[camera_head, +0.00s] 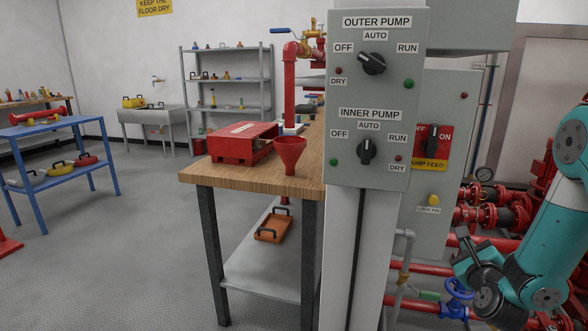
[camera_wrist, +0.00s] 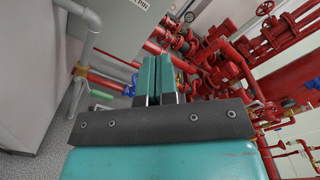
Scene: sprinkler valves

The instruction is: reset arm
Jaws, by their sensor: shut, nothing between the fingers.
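My arm (camera_head: 557,240), teal with dark grey joints, is folded at the right side of the head view, in front of the red pipes. My gripper (camera_wrist: 154,65) shows in the wrist view with its two teal-and-black fingers together and nothing between them. It appears clear of the pipes and the blue valve handle (camera_wrist: 131,84) beyond it.
The pump control panel (camera_head: 350,100) stands at centre, left of my arm. A pump feed switch (camera_head: 432,140) is on the cabinet behind. A blue valve wheel (camera_head: 457,290) lies close to my arm. A wooden bench (camera_head: 235,178) bears a red box (camera_head: 232,150) and funnel (camera_head: 290,152). Open floor lies left.

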